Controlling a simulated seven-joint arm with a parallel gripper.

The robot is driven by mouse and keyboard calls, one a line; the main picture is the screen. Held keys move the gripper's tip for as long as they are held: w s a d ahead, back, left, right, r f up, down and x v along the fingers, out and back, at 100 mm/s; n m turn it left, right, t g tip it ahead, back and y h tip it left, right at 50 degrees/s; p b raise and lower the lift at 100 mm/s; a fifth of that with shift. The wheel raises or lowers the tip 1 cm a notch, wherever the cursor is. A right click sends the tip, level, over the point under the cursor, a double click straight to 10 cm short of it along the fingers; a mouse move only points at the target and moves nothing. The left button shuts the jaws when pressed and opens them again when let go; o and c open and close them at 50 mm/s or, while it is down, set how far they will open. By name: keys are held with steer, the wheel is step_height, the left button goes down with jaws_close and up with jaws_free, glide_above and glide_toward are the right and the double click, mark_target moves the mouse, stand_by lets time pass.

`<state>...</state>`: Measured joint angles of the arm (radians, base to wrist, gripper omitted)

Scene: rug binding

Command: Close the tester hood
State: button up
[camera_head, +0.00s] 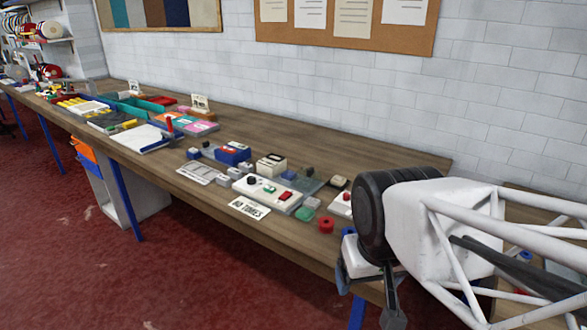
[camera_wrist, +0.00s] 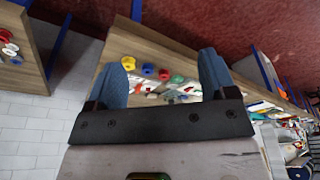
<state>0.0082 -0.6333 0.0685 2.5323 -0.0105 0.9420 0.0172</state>
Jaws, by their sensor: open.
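A white tester-like box (camera_head: 267,193) with a black knob and red and green parts sits on the bench near its front edge, left of my gripper. A see-through greenish panel (camera_head: 306,183) is just behind it. It may be the hood; I cannot tell its angle or whether it is joined to the box. My gripper (camera_head: 370,285) is at the right, by the bench's front edge and apart from the box. In the wrist view its two blue fingers stand wide apart and my gripper (camera_wrist: 161,78) is empty. Some bench items behind the fingers are small and tilted there.
A sign (camera_head: 249,208) lies in front of the box. A red spool (camera_head: 326,224) and a green piece (camera_head: 305,214) are to its right. A beige-topped block (camera_head: 271,165) stands behind. Trays (camera_head: 140,107) crowd the far left. Bare wood (camera_head: 385,155) runs along the wall.

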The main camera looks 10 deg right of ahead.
steer(key=shift+w, duration=0.1)
steer(key=c, duration=0.5)
steer(key=shift+w+r, duration=0.15)
steer(key=shift+w, duration=0.15)
steer(key=shift+c, duration=1.1)
steer(key=shift+m+y, duration=0.3)
steer(key=w, duration=0.4)
steer(key=shift+w+a+r, duration=0.1)
steer(key=shift+r, duration=0.3)
steer(key=c, duration=0.7)
steer(key=shift+m+t+y, duration=0.3)
steer(key=shift+m+t, duration=0.2)
steer(key=w, duration=0.6)
steer(key=w+r, duration=0.1)
steer(key=w, duration=0.2)
steer(key=shift+w, duration=0.15)
jaws_close()
steer(key=w+d+f+m+t, duration=0.1)
steer(key=w+d+f+m, duration=0.1)
steer(key=w, duration=1.1)
steer(key=w+d+f+m+t, duration=0.1)
steer(key=w+d+f, duration=0.4)
steer(key=w, duration=0.8)
steer(key=w+d+f+m+t, duration=0.1)
steer(key=w+d+f+m, duration=0.2)
steer(key=w, duration=1.1)
steer(key=shift+d+f+t, duration=0.35)
steer(key=shift+d+t, duration=0.05)
steer(key=shift+d, duration=0.25)
